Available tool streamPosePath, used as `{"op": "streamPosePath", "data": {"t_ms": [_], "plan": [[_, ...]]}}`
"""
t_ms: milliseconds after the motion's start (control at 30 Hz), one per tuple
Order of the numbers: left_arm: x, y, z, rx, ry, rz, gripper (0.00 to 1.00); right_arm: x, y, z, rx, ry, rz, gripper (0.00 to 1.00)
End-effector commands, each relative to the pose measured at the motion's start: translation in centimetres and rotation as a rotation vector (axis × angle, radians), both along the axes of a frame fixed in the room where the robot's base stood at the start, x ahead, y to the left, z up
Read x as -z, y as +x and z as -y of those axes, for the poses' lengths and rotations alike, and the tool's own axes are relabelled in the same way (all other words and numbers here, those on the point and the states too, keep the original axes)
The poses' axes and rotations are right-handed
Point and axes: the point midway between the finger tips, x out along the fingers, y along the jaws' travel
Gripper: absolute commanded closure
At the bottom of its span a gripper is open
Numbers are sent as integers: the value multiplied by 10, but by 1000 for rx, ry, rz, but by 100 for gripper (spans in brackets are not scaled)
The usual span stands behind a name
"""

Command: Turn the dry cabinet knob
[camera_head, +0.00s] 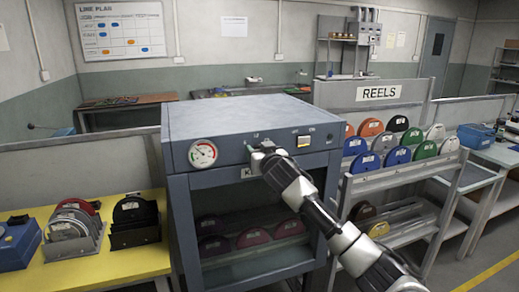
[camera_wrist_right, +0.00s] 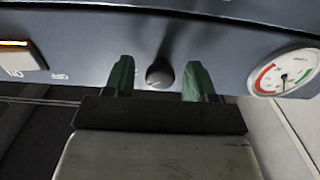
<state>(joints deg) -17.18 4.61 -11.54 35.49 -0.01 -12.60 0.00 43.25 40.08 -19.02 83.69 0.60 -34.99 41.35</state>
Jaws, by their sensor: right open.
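The dry cabinet (camera_head: 240,115) is a blue-grey box with a glass front, standing in the middle of the head view. Its front panel carries a round dial gauge (camera_head: 202,153) at left and a lit switch (camera_head: 303,141) at right. My right gripper (camera_head: 262,150) is at the panel between them and hides the knob in the head view. In the right wrist view the small round dark knob (camera_wrist_right: 159,73) sits between the two green fingertips of my right gripper (camera_wrist_right: 157,78). The fingers are open, with a gap on each side of the knob. My left gripper is not in view.
Reels show behind the cabinet's glass. A reel rack (camera_head: 405,165) with a REELS sign stands close at right, beside my right arm. A yellow table (camera_head: 105,262) with reels in holders and a blue box (camera_head: 18,243) is at left.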

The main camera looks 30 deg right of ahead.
Motion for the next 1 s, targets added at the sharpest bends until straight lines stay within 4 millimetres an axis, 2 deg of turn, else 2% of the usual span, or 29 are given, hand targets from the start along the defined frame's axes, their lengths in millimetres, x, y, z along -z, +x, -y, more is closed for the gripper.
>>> {"op": "streamPosePath", "data": {"t_ms": [333,633,1000], "plan": [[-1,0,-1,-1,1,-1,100,0,3,1,0,-1,0,44],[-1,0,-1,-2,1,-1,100,0,3,1,0,-1,0,90],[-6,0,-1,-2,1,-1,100,-1,3,1,0,-58,-14,92]]}}
